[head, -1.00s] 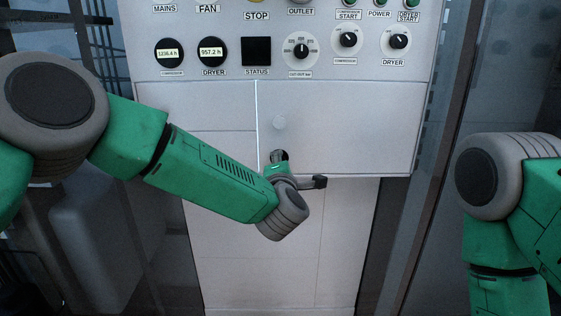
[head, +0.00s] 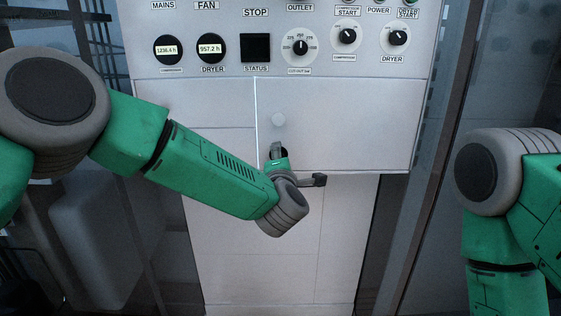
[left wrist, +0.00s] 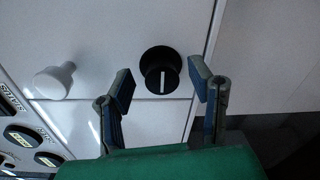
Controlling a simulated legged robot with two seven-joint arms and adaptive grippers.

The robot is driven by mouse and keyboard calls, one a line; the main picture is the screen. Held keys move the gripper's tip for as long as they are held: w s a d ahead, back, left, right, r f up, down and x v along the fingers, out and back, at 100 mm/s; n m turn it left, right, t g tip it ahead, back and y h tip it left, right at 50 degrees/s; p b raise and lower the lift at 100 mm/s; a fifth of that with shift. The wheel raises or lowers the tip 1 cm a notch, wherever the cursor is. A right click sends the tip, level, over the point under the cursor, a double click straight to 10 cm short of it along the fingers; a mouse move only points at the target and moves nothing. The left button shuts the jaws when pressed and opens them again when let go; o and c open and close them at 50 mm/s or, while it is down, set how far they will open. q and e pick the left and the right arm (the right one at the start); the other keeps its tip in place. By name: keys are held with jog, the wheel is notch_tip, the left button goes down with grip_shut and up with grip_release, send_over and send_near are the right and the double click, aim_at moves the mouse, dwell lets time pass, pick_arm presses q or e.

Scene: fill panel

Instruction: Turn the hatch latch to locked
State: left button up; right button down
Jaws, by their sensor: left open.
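The hatch latch is a round black knob (left wrist: 161,72) with a white line on its face. In the left wrist view the line stands nearly upright, roughly parallel to the hatch's lower edge. In the head view a dark part of the latch (head: 291,153) shows beside my left gripper, which hides the rest. My left gripper (left wrist: 162,92) is open, its two fingers apart on either side of the latch in the wrist view. I see no contact. It also shows in the head view (head: 294,166). My right gripper is out of view; only my right arm shows.
The hatch (head: 350,120) is a flat white panel with a pale round knob (head: 278,120) above the latch; this pale knob is also in the wrist view (left wrist: 54,80). Above are the dials, displays and a black status window (head: 256,47). The lower cabinet front is bare.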

pick_arm(q)
jog(key=s, duration=1.2)
jog(key=shift+r, duration=0.35)
jog(key=shift+f, duration=0.1)
jog(key=s+a+f+m+g+h, duration=0.1)
jog(key=s+a+f+m+g, duration=0.2)
jog(key=f, duration=0.5)
jog(key=s+a+f+m+g+h, duration=0.1)
jog(key=s+a+f+m+g, duration=0.15)
jog(key=s+f+m, duration=0.4)
jog(key=s+a+f+m+g+h, duration=0.1)
jog(key=a+f+m+g, duration=0.2)
jog(key=f, duration=0.7)
jog(key=s+a+f+m+g+y, duration=0.1)
jog(key=s+a+f+m+g, duration=0.3)
jog(key=s+a, duration=0.6)
jog(key=s+a+f+m+g+y, duration=0.2)
jog(key=s+a+f+m+g, duration=0.2)
jog(key=s, duration=1.2)
jog(key=a+f+m, duration=0.1)
jog(key=a+f, duration=0.2)
jog(key=a, duration=0.3)
jog(key=shift+s, duration=0.3)
